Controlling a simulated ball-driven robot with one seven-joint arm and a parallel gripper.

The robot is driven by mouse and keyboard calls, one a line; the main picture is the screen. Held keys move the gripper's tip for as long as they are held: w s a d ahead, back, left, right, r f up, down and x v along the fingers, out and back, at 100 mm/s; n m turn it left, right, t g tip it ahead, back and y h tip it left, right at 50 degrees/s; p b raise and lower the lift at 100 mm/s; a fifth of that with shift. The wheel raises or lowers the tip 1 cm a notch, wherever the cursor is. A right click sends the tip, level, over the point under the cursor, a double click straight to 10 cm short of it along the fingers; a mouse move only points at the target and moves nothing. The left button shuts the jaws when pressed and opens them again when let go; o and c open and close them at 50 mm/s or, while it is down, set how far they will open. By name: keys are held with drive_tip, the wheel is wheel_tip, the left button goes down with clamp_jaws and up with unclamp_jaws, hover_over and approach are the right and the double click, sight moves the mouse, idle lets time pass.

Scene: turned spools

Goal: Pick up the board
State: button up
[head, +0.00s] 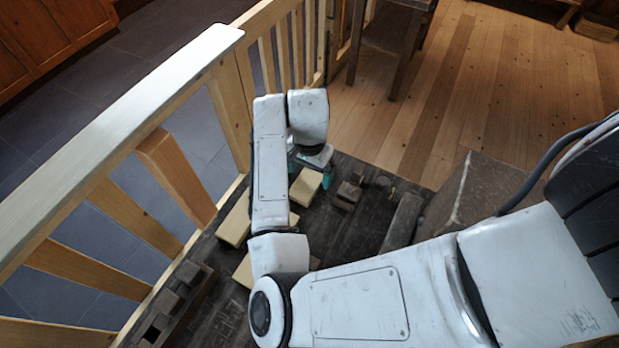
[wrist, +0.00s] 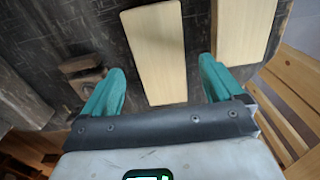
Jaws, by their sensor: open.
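Several pale wooden boards lie on a dark, worn bench top. In the wrist view one board (wrist: 155,45) reaches between the two teal fingertips of my gripper (wrist: 161,70), and a second board (wrist: 244,28) lies to its right, outside the fingers. My gripper is open, with a gap on each side of the nearer board. In the head view a board (head: 306,187) shows beside the teal fingers of my gripper (head: 311,168). Another board (head: 236,219) lies to the left, partly behind my arm. Whether any finger touches a board cannot be told.
A light wooden railing (head: 120,135) runs along the bench's left side. Small dark blocks (head: 348,195) stand to the right of the gripper, also near the left finger in the wrist view (wrist: 82,70). A dark notched piece (head: 178,300) lies at the lower left.

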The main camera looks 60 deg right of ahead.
sight(310, 181)
drive_tip(key=shift+f, duration=1.35)
drive_tip(key=shift+c, duration=0.2)
drive_tip(key=c, duration=1.1)
